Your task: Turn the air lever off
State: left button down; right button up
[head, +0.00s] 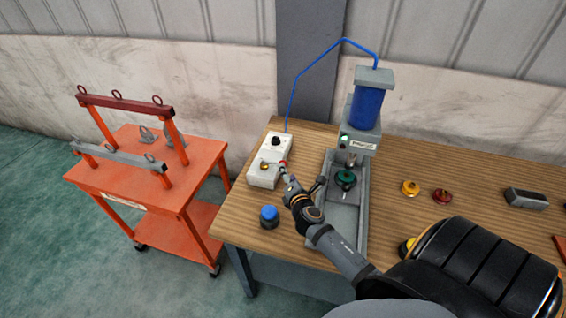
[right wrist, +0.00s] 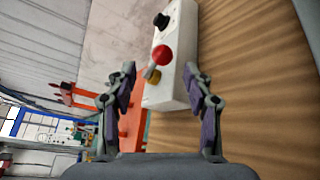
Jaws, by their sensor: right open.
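The air lever (right wrist: 159,57) has a red ball on a short metal stem. It stands on a white valve box (right wrist: 179,85) that also carries a black knob (right wrist: 161,20) and a yellow part (right wrist: 153,76). In the head view the white box (head: 262,179) sits at the table's left edge, with the lever's red ball (head: 283,163) by its right side. My right gripper (head: 302,177) is open beside the box. In the right wrist view, the lever shows between the spread fingers (right wrist: 160,72), beyond their tips, and nothing is held. My left gripper is out of view.
A press (head: 369,103) with a blue cylinder stands right of my right gripper, a blue hose (head: 312,62) running from it toward the box. A blue-capped part (head: 269,216) stands near the table's front-left edge. An orange cart (head: 149,165) stands left of the table.

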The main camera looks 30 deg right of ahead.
jog(key=x, duration=0.7)
jog(key=shift+w+d+f, duration=0.1)
jog(key=shift+f, duration=0.25)
jog(key=shift+w+r, duration=0.1)
jog(key=shift+d, duration=0.1)
jog(key=shift+c, duration=0.9)
jog(key=c, duration=0.7)
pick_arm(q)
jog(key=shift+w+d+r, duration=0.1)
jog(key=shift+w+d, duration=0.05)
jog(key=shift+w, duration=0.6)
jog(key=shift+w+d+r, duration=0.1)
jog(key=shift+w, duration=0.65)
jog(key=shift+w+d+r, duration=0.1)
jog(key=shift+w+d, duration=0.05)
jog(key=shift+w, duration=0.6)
pick_arm(e)
jog(key=shift+w, duration=0.1)
grip_shut()
